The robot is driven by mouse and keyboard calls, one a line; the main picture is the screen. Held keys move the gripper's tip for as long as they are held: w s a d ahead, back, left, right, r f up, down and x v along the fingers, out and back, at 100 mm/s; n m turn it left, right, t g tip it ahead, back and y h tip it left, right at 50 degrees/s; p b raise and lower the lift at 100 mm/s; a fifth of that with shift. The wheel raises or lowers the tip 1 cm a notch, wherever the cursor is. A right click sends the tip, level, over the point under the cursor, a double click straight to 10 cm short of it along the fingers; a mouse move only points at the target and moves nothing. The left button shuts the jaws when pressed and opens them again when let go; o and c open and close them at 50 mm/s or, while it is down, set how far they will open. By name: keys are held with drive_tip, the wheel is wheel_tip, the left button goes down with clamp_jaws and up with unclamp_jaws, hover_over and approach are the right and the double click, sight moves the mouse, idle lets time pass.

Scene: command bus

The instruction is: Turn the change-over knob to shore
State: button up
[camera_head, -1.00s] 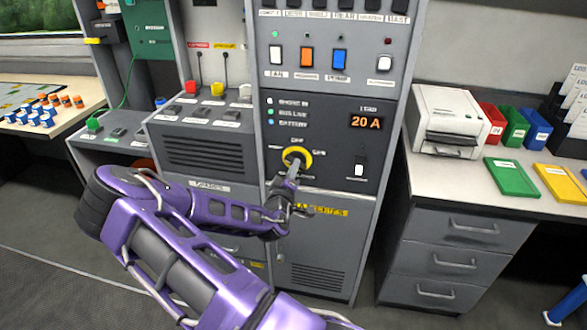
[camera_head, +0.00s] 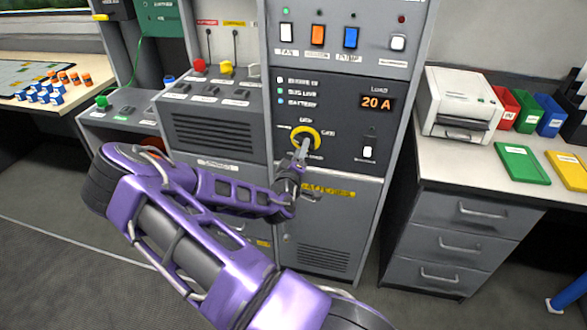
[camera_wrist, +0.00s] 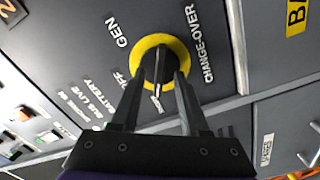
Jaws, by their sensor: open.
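The change-over knob has a yellow ring (camera_head: 306,137) and sits on the dark panel of the tall grey cabinet. In the wrist view the ring (camera_wrist: 141,57) is close ahead, with the labels GEN, OFF and CHANGE-OVER around it. My gripper (camera_head: 303,150) is at the front of the knob. In the wrist view its two dark fingers (camera_wrist: 158,82) are open, reaching in over the ring on either side of a narrow dark grip. A small label between the fingers is partly hidden. I cannot tell which label the knob points to.
Above the knob are indicator lights, a 20 A load display (camera_head: 376,102) and a row of rocker switches (camera_head: 317,36). A white switch (camera_head: 367,151) is right of the knob. A drawer desk (camera_head: 462,215) with a printer (camera_head: 458,104) stands at the right. A sloped console (camera_head: 210,135) is at the left.

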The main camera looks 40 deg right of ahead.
drive_tip(key=v, duration=1.6)
drive_tip(key=shift+s+p, duration=0.2)
drive_tip(key=shift+p, duration=0.1)
drive_tip(key=shift+a, duration=0.15)
